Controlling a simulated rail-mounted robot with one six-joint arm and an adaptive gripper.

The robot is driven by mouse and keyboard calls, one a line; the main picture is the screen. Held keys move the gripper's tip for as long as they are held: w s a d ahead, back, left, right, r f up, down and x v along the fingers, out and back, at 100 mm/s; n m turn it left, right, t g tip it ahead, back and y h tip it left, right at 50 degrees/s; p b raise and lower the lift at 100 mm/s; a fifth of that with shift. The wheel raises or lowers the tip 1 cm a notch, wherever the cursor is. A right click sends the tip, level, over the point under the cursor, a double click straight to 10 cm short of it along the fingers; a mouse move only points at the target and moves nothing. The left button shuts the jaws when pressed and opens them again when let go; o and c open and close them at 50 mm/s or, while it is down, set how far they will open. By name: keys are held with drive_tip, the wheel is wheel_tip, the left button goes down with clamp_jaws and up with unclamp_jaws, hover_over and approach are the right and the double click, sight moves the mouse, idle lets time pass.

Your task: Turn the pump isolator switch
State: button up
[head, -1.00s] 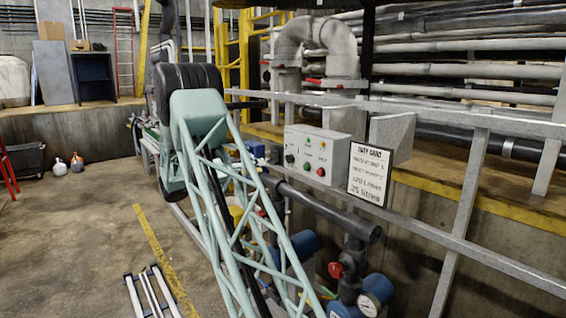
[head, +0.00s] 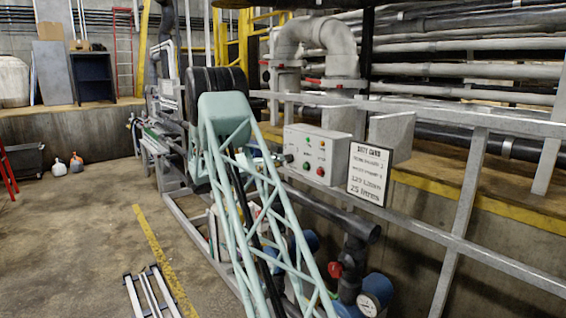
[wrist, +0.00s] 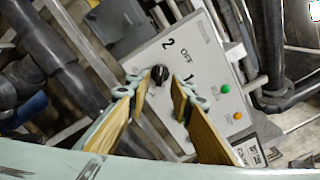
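The pump isolator switch is a black rotary knob (wrist: 159,75) on a light grey control box (head: 335,148), mounted on the railing in the head view. In the wrist view the box face (wrist: 205,55) is marked "2", "OFF" and "1" around the knob. My gripper (wrist: 160,92) is open, its two yellow-brown finger pads at either side of the knob's near side. I cannot tell whether either finger touches it. In the head view my gripper (head: 273,159) is at the box's left edge, where the knob is mostly hidden.
The box also carries a green button (wrist: 225,88) and an orange-looking one (wrist: 238,116). A white sign (head: 368,173) hangs right of it. Grey rails (head: 460,190) and dark pipes (head: 330,215) lie close by. The floor at left (head: 80,230) is mostly clear.

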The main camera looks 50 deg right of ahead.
sight(288, 159)
drive_tip(key=shift+x, duration=1.9)
drive_tip(key=shift+c, duration=0.9)
clamp_jaws()
